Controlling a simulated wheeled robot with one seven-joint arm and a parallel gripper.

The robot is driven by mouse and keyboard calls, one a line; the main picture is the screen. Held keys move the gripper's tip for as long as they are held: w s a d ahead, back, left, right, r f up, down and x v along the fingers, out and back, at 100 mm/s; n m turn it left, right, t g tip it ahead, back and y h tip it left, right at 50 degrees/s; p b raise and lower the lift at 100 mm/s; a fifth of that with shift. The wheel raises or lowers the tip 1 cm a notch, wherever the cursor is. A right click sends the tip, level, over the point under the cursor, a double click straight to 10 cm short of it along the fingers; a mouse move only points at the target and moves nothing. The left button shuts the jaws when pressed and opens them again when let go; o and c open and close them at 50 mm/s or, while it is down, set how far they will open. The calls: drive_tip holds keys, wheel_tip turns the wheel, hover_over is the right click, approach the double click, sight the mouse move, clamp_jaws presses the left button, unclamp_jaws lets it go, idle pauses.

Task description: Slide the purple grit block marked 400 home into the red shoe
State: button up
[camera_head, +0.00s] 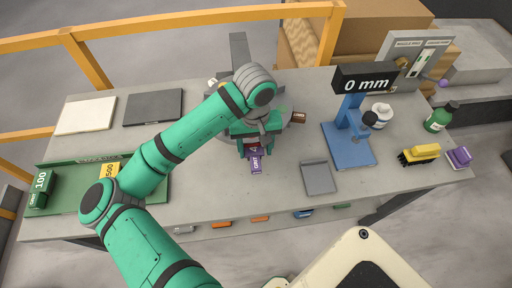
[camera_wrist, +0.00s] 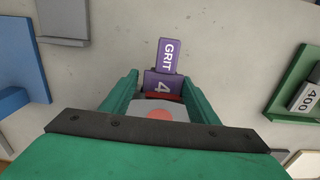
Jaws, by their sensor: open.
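The purple grit block (camera_wrist: 168,56) lies between my gripper's two green fingers in the wrist view, lettered GRIT with a 4 below; the rest of its number is hidden. In the head view the purple block (camera_head: 256,163) shows just below my gripper (camera_head: 260,140). A strip of the red shoe (camera_wrist: 165,97) shows at the block's near end; the rest is hidden. I cannot tell how far the block sits in it. My gripper (camera_wrist: 161,80) is open, one finger on each side of the block, with no clear grip on it.
A green tray (camera_head: 72,203) at left holds a green 100 block (camera_head: 41,188) and a yellow 500 block (camera_head: 110,170). A blue gauge stand (camera_head: 347,145) reading 0 mm and a grey plate (camera_head: 318,177) are at right. Bottles and a yellow-black block (camera_head: 420,153) stand farther right.

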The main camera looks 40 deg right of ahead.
sight(255, 151)
drive_tip(key=shift+w+a, duration=0.35)
wheel_tip(255, 151, up, 11)
drive_tip(key=shift+s+d, duration=0.25)
